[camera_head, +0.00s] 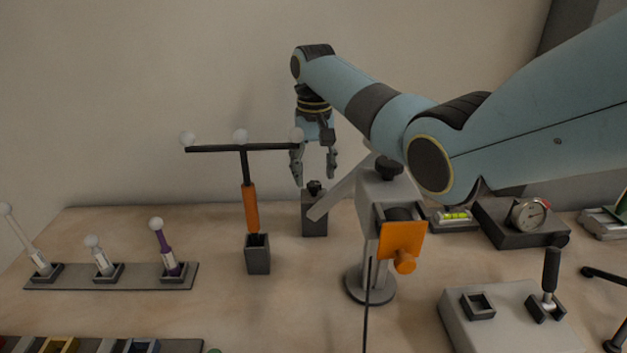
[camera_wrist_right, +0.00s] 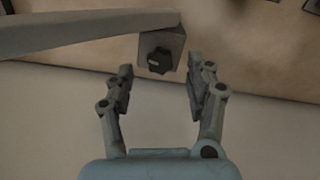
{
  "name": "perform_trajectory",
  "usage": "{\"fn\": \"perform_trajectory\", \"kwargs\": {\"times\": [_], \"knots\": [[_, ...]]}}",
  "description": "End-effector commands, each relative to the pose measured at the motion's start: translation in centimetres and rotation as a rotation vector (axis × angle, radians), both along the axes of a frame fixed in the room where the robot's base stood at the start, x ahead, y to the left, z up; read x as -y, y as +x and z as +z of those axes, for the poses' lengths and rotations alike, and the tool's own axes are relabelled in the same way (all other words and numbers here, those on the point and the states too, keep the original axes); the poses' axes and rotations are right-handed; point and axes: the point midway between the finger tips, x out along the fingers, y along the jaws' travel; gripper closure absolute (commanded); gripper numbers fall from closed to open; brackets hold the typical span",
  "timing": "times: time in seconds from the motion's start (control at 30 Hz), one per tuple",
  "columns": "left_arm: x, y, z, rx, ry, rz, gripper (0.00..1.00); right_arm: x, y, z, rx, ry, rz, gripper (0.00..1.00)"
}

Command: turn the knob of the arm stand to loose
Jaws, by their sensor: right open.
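The stand is a grey post (camera_head: 387,205) on a round base, with a pale bar (camera_head: 342,188) slanting down left to a dark grey block (camera_head: 314,217). A black knob (camera_head: 315,187) sits on that block; another black knob (camera_head: 388,168) tops the post. I cannot tell for sure which one the task means. My right gripper (camera_head: 315,179) points down over the block, open and empty. In the right wrist view, the block's lobed knob (camera_wrist_right: 158,60) shows between and beyond the open fingertips (camera_wrist_right: 166,72), with a small pale mark on it. My left gripper is out of view.
A black T-shaped stand with white balls (camera_head: 250,205) is close left of my right gripper. An orange plate (camera_head: 401,240) hangs on the post's front. A dial gauge (camera_head: 529,214) and a lever box (camera_head: 510,315) are at right.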

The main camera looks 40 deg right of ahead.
Motion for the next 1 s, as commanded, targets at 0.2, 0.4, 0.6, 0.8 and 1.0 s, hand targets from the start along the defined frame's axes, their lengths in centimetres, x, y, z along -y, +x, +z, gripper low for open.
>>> {"fn": "perform_trajectory", "kwargs": {"times": [0.2,0.4,0.6,0.8,1.0], "knots": [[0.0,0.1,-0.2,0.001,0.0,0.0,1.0,0.0,0.0,-2.3,0.0,0.0,0.0,0.45],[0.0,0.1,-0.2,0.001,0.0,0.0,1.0,0.0,0.0,-2.6,0.001,0.0,0.0,0.45],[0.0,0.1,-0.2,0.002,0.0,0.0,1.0,0.0,0.0,-2.5,0.001,0.0,0.0,0.57],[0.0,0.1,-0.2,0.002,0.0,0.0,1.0,0.0,0.0,-2.5,0.001,0.0,0.0,0.83],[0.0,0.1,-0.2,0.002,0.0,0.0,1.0,0.0,0.0,-2.5,0.001,0.001,0.001,1.0]]}}
